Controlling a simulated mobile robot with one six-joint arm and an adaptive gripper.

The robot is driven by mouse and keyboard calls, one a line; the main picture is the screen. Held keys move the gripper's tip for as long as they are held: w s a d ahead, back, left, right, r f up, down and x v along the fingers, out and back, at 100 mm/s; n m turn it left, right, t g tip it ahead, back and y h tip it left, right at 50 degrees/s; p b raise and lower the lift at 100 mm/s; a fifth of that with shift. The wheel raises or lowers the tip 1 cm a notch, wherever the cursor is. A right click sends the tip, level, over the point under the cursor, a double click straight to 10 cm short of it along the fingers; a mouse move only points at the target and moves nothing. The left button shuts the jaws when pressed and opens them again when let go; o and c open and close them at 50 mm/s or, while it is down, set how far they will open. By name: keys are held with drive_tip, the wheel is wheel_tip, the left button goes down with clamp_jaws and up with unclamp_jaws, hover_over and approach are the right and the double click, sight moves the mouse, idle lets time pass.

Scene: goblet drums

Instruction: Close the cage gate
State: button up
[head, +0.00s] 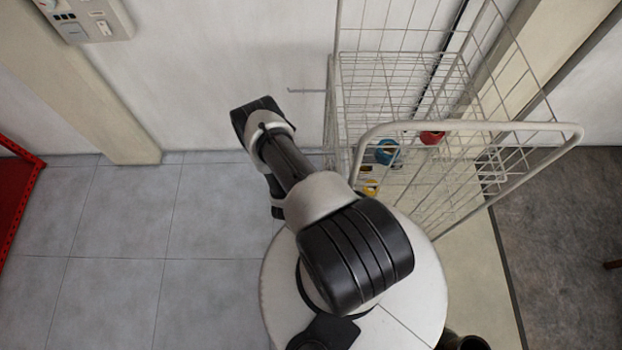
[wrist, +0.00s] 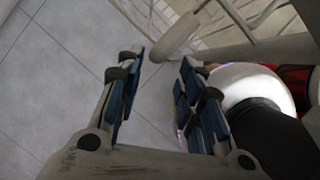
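The cage (head: 388,85) is a white wire-mesh roll cage against the wall in the head view. A white tubular hoop frame with mesh (head: 475,126) stands at its near side; I cannot tell for sure whether this is the gate or how far it stands open. In the wrist view, my gripper (wrist: 162,82) is open, its blue-padded fingers apart with nothing held. A pale tube (wrist: 176,36) with a rounded end lies just beyond the fingertips, apparently not touched. White wire mesh (wrist: 250,15) shows beyond it. My arm hides the gripper in the head view.
A blue drum (head: 387,151), a red drum (head: 432,137) and a yellow item (head: 371,187) show inside the cage. A red frame (head: 16,195) stands at the far left. A control box (head: 85,18) is on the wall. The tiled floor at left is clear.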

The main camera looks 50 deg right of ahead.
drive_tip(key=shift+v, duration=1.65)
drive_tip(key=shift+a, duration=0.1)
